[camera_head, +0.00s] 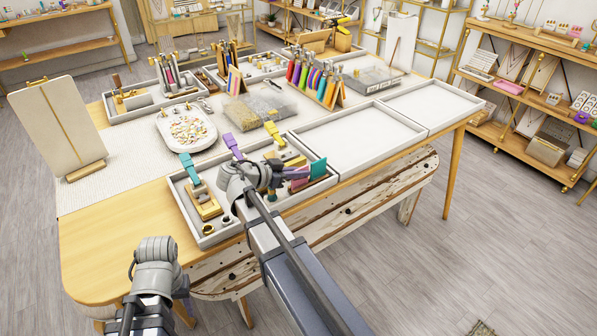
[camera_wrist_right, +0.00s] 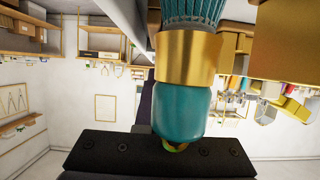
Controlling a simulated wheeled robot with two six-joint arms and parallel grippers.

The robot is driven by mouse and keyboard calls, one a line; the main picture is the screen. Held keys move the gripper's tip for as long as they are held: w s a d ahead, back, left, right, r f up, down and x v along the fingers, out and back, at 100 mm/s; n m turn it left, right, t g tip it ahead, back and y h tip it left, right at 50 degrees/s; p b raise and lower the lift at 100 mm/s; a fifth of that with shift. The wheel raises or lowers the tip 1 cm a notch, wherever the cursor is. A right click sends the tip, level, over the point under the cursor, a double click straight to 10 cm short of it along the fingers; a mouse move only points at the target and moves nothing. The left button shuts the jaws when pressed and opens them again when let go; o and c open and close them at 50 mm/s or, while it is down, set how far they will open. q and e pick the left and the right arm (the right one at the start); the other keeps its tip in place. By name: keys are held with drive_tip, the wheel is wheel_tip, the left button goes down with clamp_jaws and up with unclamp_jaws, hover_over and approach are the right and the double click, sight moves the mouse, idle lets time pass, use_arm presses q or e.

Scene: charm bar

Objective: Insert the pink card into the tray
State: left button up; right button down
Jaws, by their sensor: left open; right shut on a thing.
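I cannot clearly make out a pink card. A small pinkish piece (camera_head: 298,184) shows at the right end of the front white tray (camera_head: 237,230), beside my right gripper (camera_head: 283,174). That gripper is shut and low over this tray, with a flat teal piece (camera_head: 318,168) at its tip. In the right wrist view a teal thing with a gold band (camera_wrist_right: 183,100) stands close against the dark gripper bar (camera_wrist_right: 160,153). Its grip points are hidden. My left gripper (camera_head: 155,255) is open and empty, in front of the table's front left edge.
Two empty white trays, a nearer one (camera_head: 340,155) and a farther one (camera_head: 435,115), lie to the right. A wooden rack of coloured pieces (camera_head: 315,80) stands behind. A white dish (camera_head: 187,130) sits at left. The front tray holds teal, purple and yellow-handled items.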

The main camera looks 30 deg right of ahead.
drive_tip(key=c, duration=0.9)
unclamp_jaws()
drive_tip(key=shift+c, duration=0.2)
drive_tip(key=p+v, duration=0.2)
drive_tip(key=v, duration=0.4)
drive_tip(key=shift+a+r, duration=0.1)
drive_tip(key=shift+a, duration=0.15)
drive_tip(key=shift+a+r+p, duration=0.1)
drive_tip(key=shift+a+p, duration=0.25)
drive_tip(key=shift+a, duration=0.2)
drive_tip(key=shift+s, duration=0.1)
